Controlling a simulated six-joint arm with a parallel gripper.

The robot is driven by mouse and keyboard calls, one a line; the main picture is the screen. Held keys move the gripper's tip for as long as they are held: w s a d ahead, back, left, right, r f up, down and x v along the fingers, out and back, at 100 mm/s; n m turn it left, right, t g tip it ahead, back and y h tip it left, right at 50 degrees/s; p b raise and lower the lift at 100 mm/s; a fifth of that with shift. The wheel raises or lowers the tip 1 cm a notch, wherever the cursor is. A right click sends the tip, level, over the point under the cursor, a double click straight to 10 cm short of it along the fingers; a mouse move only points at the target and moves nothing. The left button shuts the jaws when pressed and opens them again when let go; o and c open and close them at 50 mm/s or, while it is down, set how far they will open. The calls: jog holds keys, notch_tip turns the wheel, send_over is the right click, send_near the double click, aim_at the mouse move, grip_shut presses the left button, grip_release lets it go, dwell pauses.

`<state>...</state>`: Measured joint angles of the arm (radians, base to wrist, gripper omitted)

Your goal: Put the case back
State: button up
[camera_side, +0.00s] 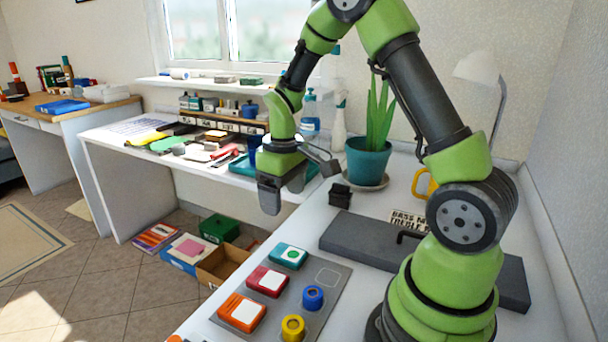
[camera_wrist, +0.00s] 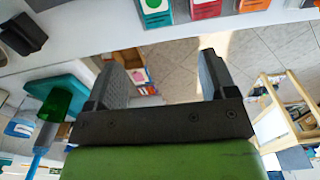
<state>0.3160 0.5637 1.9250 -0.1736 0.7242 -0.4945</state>
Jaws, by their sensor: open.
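A grey board (camera_side: 338,300) on the near white desk bears a teal case (camera_side: 288,256), a red case (camera_side: 267,281) and an orange case (camera_side: 242,312), each with a pale label. A blue ring-shaped piece (camera_side: 313,297) and a yellow one (camera_side: 293,328) sit beside them. A pale outlined spot (camera_side: 328,278) on the board is bare. I cannot tell which case the task means. My gripper (camera_side: 283,194) is open and empty, pointing down above and behind the board.
A plant in a teal pot (camera_side: 369,160), a small black holder (camera_side: 340,195) and a long dark grey box (camera_side: 375,242) stand on the near desk. A cluttered white desk (camera_side: 110,142) is behind. Open boxes (camera_side: 224,264) lie on the floor below my gripper.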

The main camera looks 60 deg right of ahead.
jog(key=s+a+r+m+t, duration=0.1)
jog(key=s+a+r+t, duration=0.15)
jog(key=r, duration=0.35)
jog(key=s+a+r+m+t, duration=0.1)
jog(key=s+a+r, duration=0.1)
jog(key=a+r, duration=0.3)
jog(key=s+a+r+m+t+y, duration=0.1)
jog(key=s+a+r, duration=0.1)
jog(key=s, duration=0.3)
jog(key=s+a+r+t+y, duration=0.1)
jog(key=s+a+r+t, duration=0.1)
jog(key=s, duration=0.3)
jog(key=shift+s+a+r+m, duration=0.15)
jog(key=shift+a+r+m, duration=0.25)
jog(key=shift+r, duration=0.5)
jog(key=shift+d, duration=0.1)
